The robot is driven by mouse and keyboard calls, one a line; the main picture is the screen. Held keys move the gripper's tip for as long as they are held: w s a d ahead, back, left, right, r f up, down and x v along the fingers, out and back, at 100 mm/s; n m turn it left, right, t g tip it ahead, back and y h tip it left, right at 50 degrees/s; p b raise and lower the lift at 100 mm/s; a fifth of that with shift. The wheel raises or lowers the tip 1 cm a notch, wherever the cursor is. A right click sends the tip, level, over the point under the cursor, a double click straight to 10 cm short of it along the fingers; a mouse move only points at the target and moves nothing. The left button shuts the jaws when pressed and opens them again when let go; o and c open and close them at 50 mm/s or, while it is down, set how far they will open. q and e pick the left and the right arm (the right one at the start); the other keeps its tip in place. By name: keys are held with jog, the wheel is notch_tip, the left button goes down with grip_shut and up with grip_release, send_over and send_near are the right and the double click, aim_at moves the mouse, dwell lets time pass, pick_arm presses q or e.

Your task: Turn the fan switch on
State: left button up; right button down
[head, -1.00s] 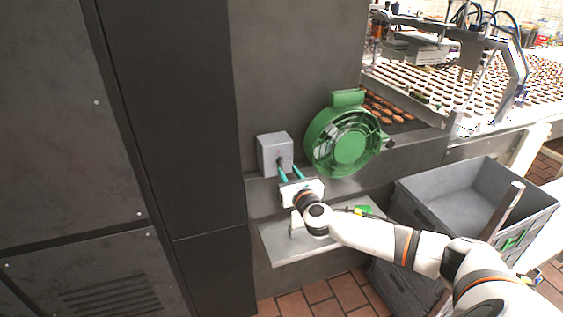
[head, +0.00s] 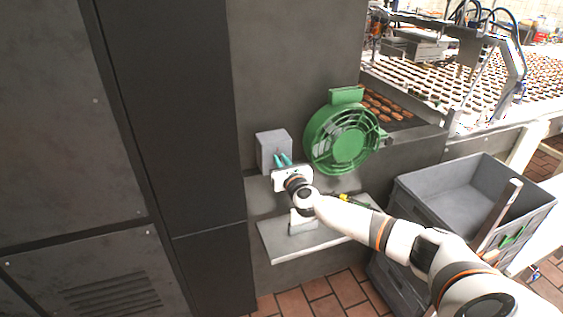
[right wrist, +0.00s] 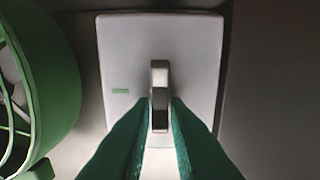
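The fan switch is a grey box (head: 270,148) on the dark wall panel, left of the green fan (head: 349,147). In the right wrist view its pale plate (right wrist: 198,55) carries a small metal lever (right wrist: 160,78) in the middle and a green mark (right wrist: 120,91) to one side. My right gripper (head: 281,158) is at the front of the box. Its teal fingertips (right wrist: 160,103) lie against both sides of the lever, closed on it. The lever stands lengthwise between the fingers. My left gripper is not in view.
A metal shelf (head: 275,246) sticks out below my right arm, with a small yellow-green item on it. A grey crate (head: 425,188) stands at right. A conveyor with rows of biscuits (head: 430,90) runs behind the fan. The fan's edge (right wrist: 62,85) is close beside the gripper.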

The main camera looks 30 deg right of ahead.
jog(key=shift+f+m+b, duration=0.1)
jog(key=shift+m+b, duration=0.2)
jog(key=m+b, duration=0.1)
jog(key=m, duration=0.2)
jog(key=shift+d+f+b, duration=0.1)
jog(key=shift+d+b, duration=0.05)
jog(key=shift+b, duration=0.15)
jog(key=shift+s+d+f+m+b, duration=0.15)
jog(key=shift+m+b, duration=0.5)
jog(key=shift+m, duration=1.7)
jog(key=shift+w+d+f+m+b, duration=0.15)
jog(key=shift+m+b, duration=0.55)
jog(key=shift+m, duration=1.7)
jog(key=shift+s+d+f+m+b, duration=0.2)
jog(key=shift+m+b, duration=0.45)
jog(key=shift+m, duration=1.7)
jog(key=shift+a, duration=0.1)
jog(key=c, duration=1.5)
grip_release()
